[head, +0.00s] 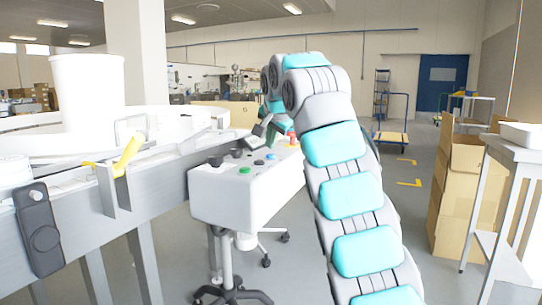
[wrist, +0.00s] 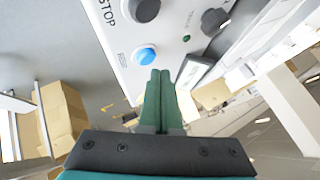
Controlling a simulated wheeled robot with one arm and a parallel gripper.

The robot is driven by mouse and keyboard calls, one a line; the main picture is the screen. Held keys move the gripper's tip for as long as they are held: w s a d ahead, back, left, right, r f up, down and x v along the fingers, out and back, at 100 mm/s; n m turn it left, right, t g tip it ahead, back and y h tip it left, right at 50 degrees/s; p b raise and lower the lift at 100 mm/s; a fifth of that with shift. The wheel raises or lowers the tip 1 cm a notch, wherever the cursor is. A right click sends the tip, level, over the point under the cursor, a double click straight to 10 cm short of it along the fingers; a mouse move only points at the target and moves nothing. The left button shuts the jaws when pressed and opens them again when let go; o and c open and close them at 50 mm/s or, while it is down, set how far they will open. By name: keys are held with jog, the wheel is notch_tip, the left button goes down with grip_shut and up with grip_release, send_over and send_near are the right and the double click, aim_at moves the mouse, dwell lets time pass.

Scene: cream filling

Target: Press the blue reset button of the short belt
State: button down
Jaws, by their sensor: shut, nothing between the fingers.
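The blue reset button (wrist: 146,55) sits on the white control box (wrist: 120,38), beside small lettering. In the head view, the blue button (head: 271,157) is on the sloped top of the control box (head: 232,192), with a green button (head: 244,170) nearer the front. My gripper (wrist: 161,73) has its two green fingers together with nothing between them. Its tips appear just below and right of the blue button in the wrist view; a gap shows in the picture, but I cannot tell the height. In the head view my arm largely hides the gripper.
Black knobs (wrist: 213,20) sit near the button, and a red button (head: 291,135) is at the box's far end. A grey conveyor frame (head: 85,230) with a white bucket (head: 88,85) stands left. Cardboard boxes (head: 455,190) and a table (head: 510,145) stand right.

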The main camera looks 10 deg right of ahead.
aim_at(271, 159)
jog(key=shift+f+b, duration=0.95)
jog(key=shift+b, duration=0.05)
dwell(0.8)
dwell(0.4)
jog(key=shift+r+p, duration=1)
notch_tip(271, 159, up, 5)
jog(key=p, duration=0.5)
jog(key=shift+r, duration=0.1)
